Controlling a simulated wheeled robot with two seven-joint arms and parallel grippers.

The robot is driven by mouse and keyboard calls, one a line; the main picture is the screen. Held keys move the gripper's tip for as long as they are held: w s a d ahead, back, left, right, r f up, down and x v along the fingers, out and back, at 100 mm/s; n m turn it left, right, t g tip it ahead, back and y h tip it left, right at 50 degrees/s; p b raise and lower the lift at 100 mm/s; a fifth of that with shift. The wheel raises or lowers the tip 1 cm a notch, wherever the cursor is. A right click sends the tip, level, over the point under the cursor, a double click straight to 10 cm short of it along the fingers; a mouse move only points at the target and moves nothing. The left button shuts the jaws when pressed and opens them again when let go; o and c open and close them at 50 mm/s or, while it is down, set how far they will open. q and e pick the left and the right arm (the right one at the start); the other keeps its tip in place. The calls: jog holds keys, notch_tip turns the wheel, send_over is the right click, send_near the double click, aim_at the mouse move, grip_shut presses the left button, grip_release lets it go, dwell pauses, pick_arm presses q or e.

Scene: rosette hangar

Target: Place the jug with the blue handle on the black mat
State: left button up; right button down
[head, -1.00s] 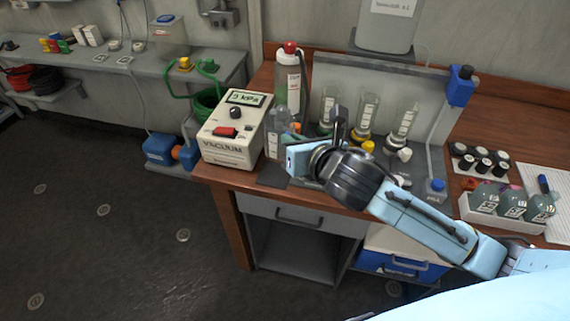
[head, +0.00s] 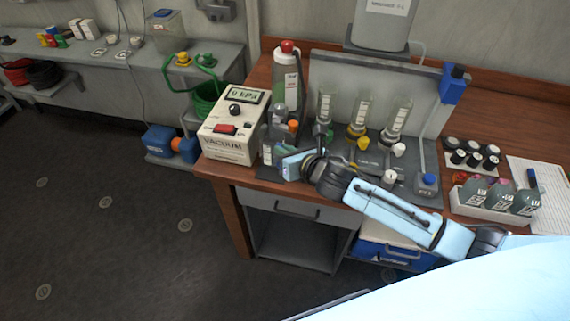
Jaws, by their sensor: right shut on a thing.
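My right gripper (head: 289,158) is over the front edge of the wooden bench, just right of the vacuum box. Its own body hides most of its fingers. It is shut, seemingly on a clear jug with a white label (head: 267,153); the jug's handle and the contact are hidden, so I cannot see the handle's colour. A strip of black mat (head: 266,176) shows below the jug at the bench's front edge. I cannot tell whether the jug touches it. My left gripper is not in view.
The cream vacuum box (head: 230,143) stands close on the left. A red-capped bottle (head: 287,78) stands behind. A grey rack with several clear tubes and valves (head: 357,130) is on the right. A white tray of bottles (head: 472,208) lies farther right.

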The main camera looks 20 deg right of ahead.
jog(key=shift+f+b, duration=0.35)
jog(key=shift+f, duration=2.1)
jog(key=c, duration=1.5)
grip_release()
jog(key=v, duration=1.2)
jog(key=shift+p, duration=0.4)
